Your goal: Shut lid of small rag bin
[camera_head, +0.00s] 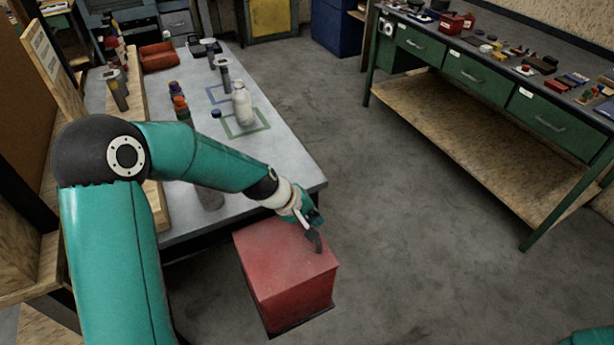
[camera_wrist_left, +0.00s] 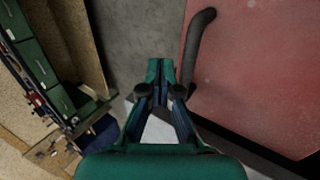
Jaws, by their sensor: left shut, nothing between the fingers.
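The small rag bin (camera_head: 290,297) is a red box on the floor beside the table's front corner. Its red lid (camera_head: 280,258) looks flat on the box, with no gap that I can make out. A dark bent handle (camera_head: 317,242) stands at the lid's far right edge. My left gripper (camera_head: 312,222) is at that edge, close to the handle. In the left wrist view the gripper (camera_wrist_left: 161,72) is shut and empty, left of the handle (camera_wrist_left: 198,45) and the red lid (camera_wrist_left: 255,75). I cannot tell whether it touches them. My right gripper is out of view.
The grey table (camera_head: 290,165) holds a white bottle (camera_head: 242,104) and several small items, behind and left of the bin. A green workbench (camera_head: 480,75) with drawers stands at the right. The concrete floor (camera_head: 420,230) between them is clear.

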